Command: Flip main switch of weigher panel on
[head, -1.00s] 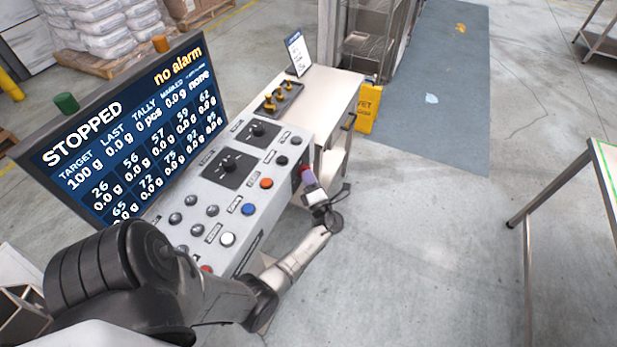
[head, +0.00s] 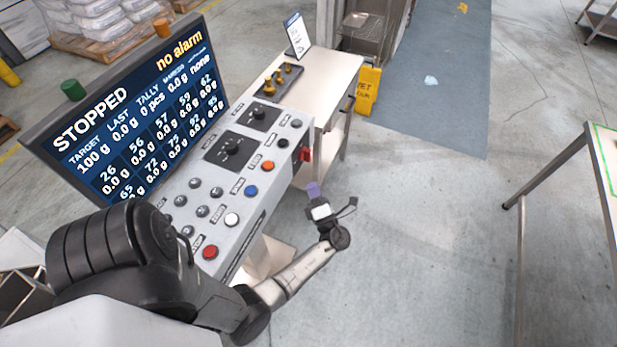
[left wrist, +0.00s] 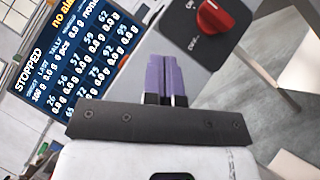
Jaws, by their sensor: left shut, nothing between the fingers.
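The weigher panel (head: 205,185) is a grey sloped console with buttons and dials. A red rotary switch (head: 305,154), which looks like the main switch, sits on its right-hand side face. In the left wrist view the red knob (left wrist: 213,17) is on a dark square plate at the upper right. Its on or off setting cannot be read. My left gripper (head: 314,189), with purple fingers, is shut and empty. It is apart from the switch, below it in the head view. The fingers (left wrist: 164,62) show left of and below the knob in the wrist view. My right gripper is not in view.
A screen (head: 135,110) behind the panel reads STOPPED and no alarm. A bench (head: 325,75) with a small sign adjoins the panel. A yellow wet-floor sign (head: 368,90) stands beside it. A table (head: 590,150) is at the right. Floor between is clear.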

